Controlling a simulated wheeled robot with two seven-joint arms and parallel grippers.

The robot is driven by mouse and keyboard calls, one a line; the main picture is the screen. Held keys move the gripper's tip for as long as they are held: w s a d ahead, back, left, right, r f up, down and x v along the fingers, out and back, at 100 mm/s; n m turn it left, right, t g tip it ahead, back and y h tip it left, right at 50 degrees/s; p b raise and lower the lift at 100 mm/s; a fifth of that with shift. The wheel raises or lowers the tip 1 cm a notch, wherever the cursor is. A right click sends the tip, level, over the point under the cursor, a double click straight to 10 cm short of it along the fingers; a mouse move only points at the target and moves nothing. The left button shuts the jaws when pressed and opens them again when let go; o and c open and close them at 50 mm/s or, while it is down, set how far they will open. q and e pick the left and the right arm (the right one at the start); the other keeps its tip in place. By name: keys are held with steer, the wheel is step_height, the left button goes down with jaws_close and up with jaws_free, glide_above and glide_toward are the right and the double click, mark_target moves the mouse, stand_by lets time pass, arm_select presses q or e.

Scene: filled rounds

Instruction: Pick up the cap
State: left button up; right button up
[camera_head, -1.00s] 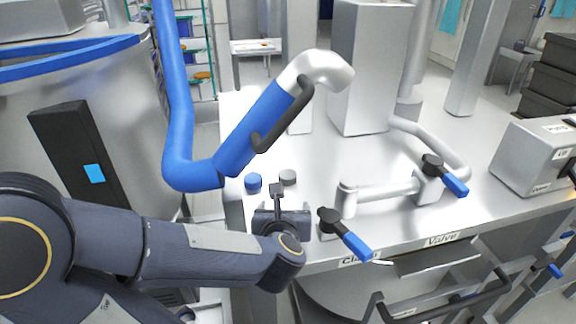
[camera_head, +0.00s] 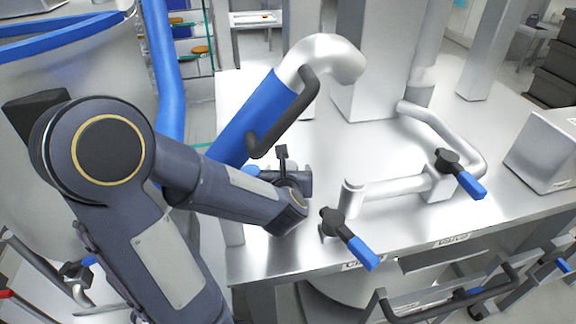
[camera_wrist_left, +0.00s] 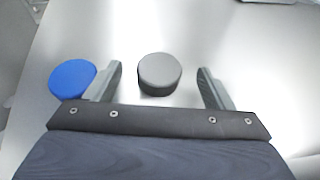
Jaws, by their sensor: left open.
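A grey round cap (camera_wrist_left: 160,74) stands on the metal table, between the two fingers of my left gripper (camera_wrist_left: 160,84) in the left wrist view. A gap shows on each side of it, and the fingers are apart. A blue round cap (camera_wrist_left: 72,79) sits to the left, just outside the left finger. In the head view my left gripper (camera_head: 284,180) is low over the table's left part and hides the grey cap. Only a sliver of the blue cap (camera_head: 250,170) shows behind my arm. My right gripper is not in view.
A blue-and-white pipe with a black handle (camera_head: 285,112) rises close behind my left gripper. A valve with a blue lever (camera_head: 350,240) stands just to its right, joined to a second blue-lever valve (camera_head: 460,175). The table's front edge is near.

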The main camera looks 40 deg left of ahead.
arm_select(q)
steer(key=shift+w+a+f, duration=0.25)
steer(key=shift+w+a, duration=0.1)
steer(key=shift+w, duration=0.1)
steer(key=c, duration=1.1)
steer(key=shift+o, duration=0.2)
steer(key=shift+r, duration=0.1)
